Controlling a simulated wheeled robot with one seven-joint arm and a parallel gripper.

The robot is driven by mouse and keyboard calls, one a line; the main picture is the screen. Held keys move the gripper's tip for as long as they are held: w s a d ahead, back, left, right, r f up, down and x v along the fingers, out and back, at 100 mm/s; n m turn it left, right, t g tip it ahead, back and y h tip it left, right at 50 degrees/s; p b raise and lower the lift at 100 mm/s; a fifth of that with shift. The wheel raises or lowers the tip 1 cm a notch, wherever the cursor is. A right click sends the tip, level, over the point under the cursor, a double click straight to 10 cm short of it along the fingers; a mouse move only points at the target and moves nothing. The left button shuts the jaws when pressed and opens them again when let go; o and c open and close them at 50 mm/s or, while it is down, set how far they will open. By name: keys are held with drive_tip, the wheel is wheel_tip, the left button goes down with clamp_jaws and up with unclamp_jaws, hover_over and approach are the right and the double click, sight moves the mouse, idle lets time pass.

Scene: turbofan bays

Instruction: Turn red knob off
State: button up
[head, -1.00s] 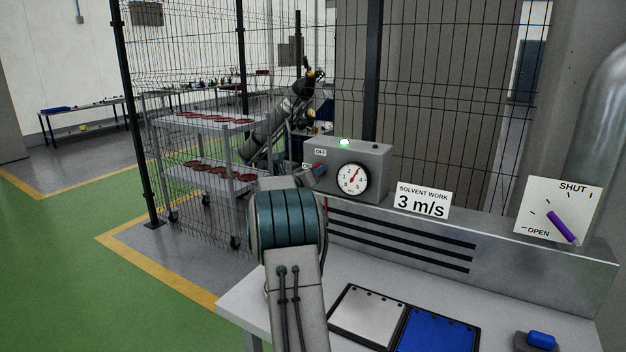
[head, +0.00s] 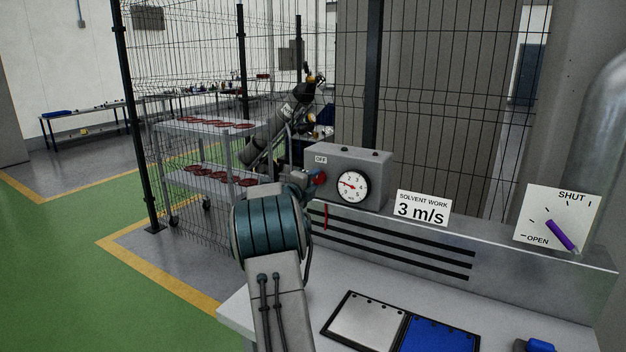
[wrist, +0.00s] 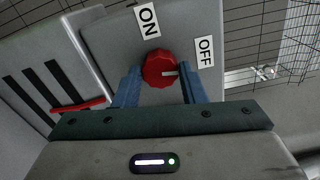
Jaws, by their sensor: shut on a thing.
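The red knob (wrist: 160,68) is on the face of a grey control box (head: 364,160). In the wrist view its white pointer line points right, toward the side of the OFF label (wrist: 205,52) and away from the ON label (wrist: 147,22). My gripper (wrist: 160,84) is shut on the knob, one blue finger on each side. In the head view the gripper (head: 311,180) is at the box's left end, partly hidden by my arm. The box's lamp (head: 345,149) is unlit, and the gauge (head: 353,187) needle points left.
A "3 m/s" sign (head: 422,207) and a purple-handled SHUT/OPEN dial (head: 560,234) stand to the right. Wire fencing stands behind.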

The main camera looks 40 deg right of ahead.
drive_tip(key=shift+n, duration=0.9)
drive_tip(key=shift+p, duration=0.3)
drive_tip(key=o, duration=1)
drive_tip(key=shift+a, duration=0.1)
drive_tip(key=b+v, duration=0.2)
drive_tip(key=v, duration=1.1)
drive_tip(key=shift+a+b, duration=0.3)
drive_tip(key=shift+s, duration=0.1)
